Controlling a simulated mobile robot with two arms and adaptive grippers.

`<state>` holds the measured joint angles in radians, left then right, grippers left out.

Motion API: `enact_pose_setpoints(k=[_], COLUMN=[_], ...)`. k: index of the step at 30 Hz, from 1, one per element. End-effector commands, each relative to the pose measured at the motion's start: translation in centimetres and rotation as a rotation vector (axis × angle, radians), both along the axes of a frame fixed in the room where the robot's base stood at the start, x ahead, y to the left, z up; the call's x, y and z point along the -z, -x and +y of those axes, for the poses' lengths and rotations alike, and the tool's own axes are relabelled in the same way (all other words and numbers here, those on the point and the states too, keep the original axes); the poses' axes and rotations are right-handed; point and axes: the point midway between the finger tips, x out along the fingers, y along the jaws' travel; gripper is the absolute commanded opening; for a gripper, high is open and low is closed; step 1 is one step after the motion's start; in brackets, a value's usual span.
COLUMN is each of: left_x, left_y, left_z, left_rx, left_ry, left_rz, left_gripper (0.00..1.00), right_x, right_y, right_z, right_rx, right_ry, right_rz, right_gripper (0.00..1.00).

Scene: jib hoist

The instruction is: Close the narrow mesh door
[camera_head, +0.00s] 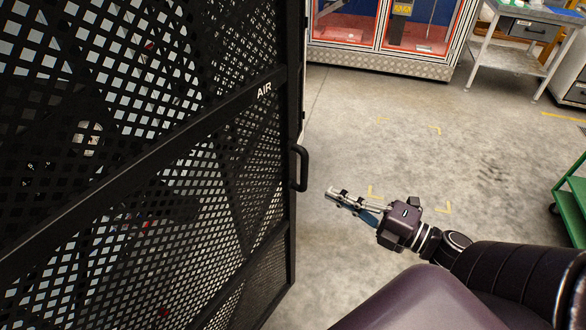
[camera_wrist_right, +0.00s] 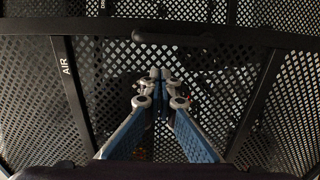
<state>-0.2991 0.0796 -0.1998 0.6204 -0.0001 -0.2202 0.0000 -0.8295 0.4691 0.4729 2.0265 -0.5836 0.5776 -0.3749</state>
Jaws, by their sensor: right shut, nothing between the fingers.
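The black mesh door (camera_head: 150,135) fills the left of the head view, with a crossbar marked AIR and a black handle (camera_head: 300,168) on its right edge. My right gripper (camera_head: 337,194) is shut and empty, to the right of the handle and apart from it in the picture. In the right wrist view the shut fingers (camera_wrist_right: 160,78) point toward the mesh, and the AIR bar (camera_wrist_right: 72,85) shows at left. I cannot tell how far the door stands from its frame. My left gripper is not in view.
A glass-fronted cabinet with red edges (camera_head: 385,30) stands at the back. A metal workbench (camera_head: 520,58) is at the upper right, and a green cart (camera_head: 572,200) at the right edge. The concrete floor (camera_head: 400,125) between them is clear, with yellow corner marks.

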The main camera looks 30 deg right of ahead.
Motion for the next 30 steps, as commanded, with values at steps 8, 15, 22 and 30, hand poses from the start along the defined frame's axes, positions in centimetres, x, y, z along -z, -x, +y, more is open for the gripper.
enact_pose_setpoints(k=[8,15,22,30], left_x=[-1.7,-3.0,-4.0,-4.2], left_y=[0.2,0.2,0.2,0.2], left_z=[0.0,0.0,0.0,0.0], left_rx=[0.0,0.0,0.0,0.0], left_ry=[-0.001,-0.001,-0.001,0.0], left_rz=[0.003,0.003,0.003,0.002], left_gripper=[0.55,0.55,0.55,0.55], right_x=[-0.4,-0.4,-0.2,0.0], right_y=[-4.7,-8.5,-11.0,-11.9], right_z=[1.8,3.4,4.3,4.7], right_rx=[-0.003,-0.004,-0.001,-0.002], right_ry=[-0.001,0.001,0.0,0.0], right_rz=[-0.004,-0.004,-0.001,0.0], right_gripper=[0.0,0.0,0.0,0.0])
